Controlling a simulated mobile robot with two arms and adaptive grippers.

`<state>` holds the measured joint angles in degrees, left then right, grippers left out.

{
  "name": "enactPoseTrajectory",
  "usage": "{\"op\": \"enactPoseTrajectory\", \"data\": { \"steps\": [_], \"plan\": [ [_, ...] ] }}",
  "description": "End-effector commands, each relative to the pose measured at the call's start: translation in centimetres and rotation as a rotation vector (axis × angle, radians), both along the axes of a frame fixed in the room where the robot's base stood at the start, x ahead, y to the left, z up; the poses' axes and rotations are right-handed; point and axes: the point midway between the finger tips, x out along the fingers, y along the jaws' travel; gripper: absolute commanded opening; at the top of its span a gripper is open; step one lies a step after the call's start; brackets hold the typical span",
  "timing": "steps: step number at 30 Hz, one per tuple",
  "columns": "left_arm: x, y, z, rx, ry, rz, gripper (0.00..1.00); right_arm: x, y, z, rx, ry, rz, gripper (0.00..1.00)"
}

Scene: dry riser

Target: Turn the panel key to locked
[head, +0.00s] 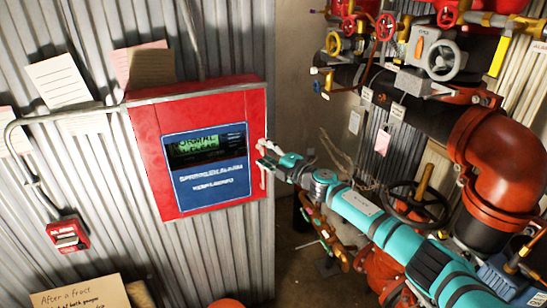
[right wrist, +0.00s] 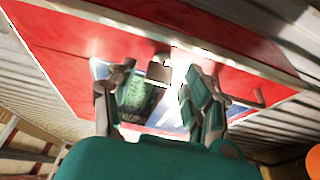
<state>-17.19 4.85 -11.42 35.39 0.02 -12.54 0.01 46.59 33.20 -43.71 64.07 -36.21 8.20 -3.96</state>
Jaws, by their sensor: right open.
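The red alarm panel (head: 146,150) hangs on the corrugated wall, with a dark screen with green text (head: 200,145) above a blue label (head: 212,182). My right gripper (head: 266,152) is at the panel's right edge, its fingers apart. In the right wrist view my right gripper (right wrist: 152,100) is open in front of the panel's red face (right wrist: 60,32). A small pale block (right wrist: 159,68) shows between and beyond the fingers; I cannot tell whether it is the key or whether a finger touches it. The key's position cannot be read. My left gripper is not in view.
Red pipework (head: 500,165) with valves and a black handwheel (head: 418,203) fills the right side, close to my right arm. A small red alarm box (head: 68,235) is on the wall at lower left. Paper notes (head: 58,82) hang around the panel.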

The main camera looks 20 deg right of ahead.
Motion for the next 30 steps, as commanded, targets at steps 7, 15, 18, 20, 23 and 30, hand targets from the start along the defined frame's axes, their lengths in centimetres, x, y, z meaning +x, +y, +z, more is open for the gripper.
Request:
{"op": "enactPoseTrajectory", "data": {
  "steps": [7, 15, 18, 20, 23, 30],
  "plan": [
    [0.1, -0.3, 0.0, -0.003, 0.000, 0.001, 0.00, -3.2, -1.6, -0.2, -0.003, 0.003, 0.000, 0.52],
    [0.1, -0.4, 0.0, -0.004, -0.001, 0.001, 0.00, -8.4, -3.8, -0.1, -0.004, 0.004, 0.000, 0.52],
    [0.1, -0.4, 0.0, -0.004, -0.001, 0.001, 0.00, -9.6, -4.4, -0.2, -0.002, 0.004, 0.000, 0.52],
    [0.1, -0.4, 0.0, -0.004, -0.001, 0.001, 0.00, -10.1, -4.6, -0.1, 0.000, 0.003, 0.000, 0.52],
    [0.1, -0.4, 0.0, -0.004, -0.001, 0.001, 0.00, -10.6, -4.8, -0.1, -0.001, 0.002, 0.000, 0.52],
    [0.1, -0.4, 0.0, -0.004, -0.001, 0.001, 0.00, -10.7, -4.9, 0.0, -0.001, 0.002, 0.000, 0.52]
  ]
}}
